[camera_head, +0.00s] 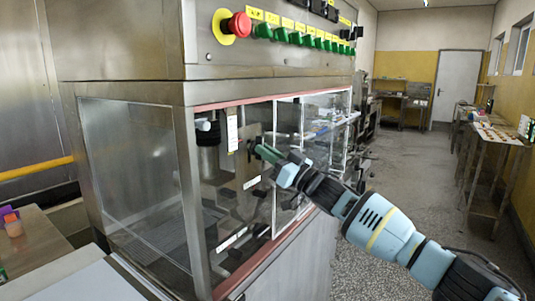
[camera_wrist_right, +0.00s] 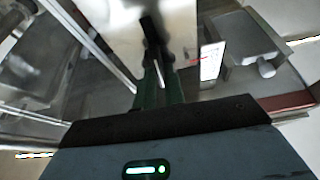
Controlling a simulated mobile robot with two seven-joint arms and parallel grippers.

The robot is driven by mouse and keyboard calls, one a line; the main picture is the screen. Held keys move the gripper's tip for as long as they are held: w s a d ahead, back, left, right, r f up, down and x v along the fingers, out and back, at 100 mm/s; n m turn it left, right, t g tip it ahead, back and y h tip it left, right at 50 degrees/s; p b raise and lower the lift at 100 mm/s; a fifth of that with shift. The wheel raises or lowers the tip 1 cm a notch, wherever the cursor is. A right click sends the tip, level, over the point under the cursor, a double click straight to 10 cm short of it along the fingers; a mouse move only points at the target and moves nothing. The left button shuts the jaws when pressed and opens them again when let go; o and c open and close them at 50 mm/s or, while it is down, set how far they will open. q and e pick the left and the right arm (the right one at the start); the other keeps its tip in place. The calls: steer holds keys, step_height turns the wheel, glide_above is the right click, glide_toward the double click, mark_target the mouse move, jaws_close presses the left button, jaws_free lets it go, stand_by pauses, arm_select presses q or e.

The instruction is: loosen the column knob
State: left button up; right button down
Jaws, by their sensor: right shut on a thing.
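My right gripper (camera_head: 260,150) reaches in from the right through the open front of the clear-walled enclosure. Its green fingers are shut on the column knob (camera_head: 250,147), a small dark knob at a grey metal column plate (camera_head: 252,166). In the right wrist view the fingers (camera_wrist_right: 159,88) point at the pale metal plate (camera_wrist_right: 113,22). The dark knob (camera_wrist_right: 152,35) shows just beyond and between their tips. The fingers hide part of the knob, so its exact turn cannot be told. My left gripper is not in view.
A clear panel (camera_head: 288,150) stands close to my right arm. A dark cylinder (camera_head: 208,158) hangs left of the column. Above are a red emergency button (camera_head: 238,25) and a row of green knobs (camera_head: 298,39). The aisle floor (camera_head: 400,165) at right is clear.

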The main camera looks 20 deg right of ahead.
steer(key=shift+n+y, duration=0.4)
steer(key=shift+n, duration=0.3)
steer(key=c, duration=1.8)
jaws_free()
steer(key=shift+g, duration=0.3)
steer(key=shift+o, duration=0.2)
